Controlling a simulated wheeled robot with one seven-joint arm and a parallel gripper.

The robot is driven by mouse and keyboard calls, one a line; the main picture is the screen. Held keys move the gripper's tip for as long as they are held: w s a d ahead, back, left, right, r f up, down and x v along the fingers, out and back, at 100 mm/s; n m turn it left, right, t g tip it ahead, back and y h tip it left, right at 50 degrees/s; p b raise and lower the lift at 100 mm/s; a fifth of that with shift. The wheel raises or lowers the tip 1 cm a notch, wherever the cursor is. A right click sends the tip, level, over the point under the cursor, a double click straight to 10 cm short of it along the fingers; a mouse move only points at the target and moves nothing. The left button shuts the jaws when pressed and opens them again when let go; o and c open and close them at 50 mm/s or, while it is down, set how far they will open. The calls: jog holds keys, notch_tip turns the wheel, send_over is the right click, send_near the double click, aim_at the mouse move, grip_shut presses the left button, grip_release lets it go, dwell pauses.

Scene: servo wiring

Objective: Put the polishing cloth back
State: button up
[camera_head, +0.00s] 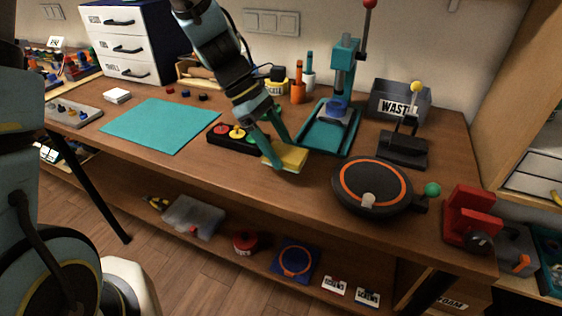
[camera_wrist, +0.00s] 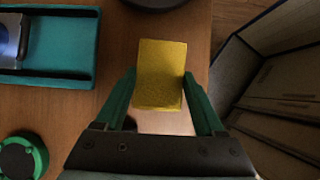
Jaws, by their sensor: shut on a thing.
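The polishing cloth (camera_head: 288,158) is a yellow, flat rectangular pad. It is low over the front part of the wooden bench, between the button box and the round black turntable. My gripper (camera_head: 283,152) is shut on it, with one green finger on each side. In the wrist view the cloth (camera_wrist: 161,74) sits between the fingertips of my gripper (camera_wrist: 160,92). I cannot tell whether its underside touches the bench top. No other place for the cloth is clearly marked in view.
The button box (camera_head: 234,138) is just left of the cloth. The teal press (camera_head: 325,130) stands behind it, and the black turntable (camera_head: 372,186) is to the right. A teal mat (camera_head: 160,124) lies bare at left. A grey WASTE bin (camera_head: 400,100) stands at back right.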

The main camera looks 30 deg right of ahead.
aim_at(279, 174)
jog(key=shift+f, duration=2)
jog(key=shift+f, duration=0.15)
jog(key=o, duration=1.6)
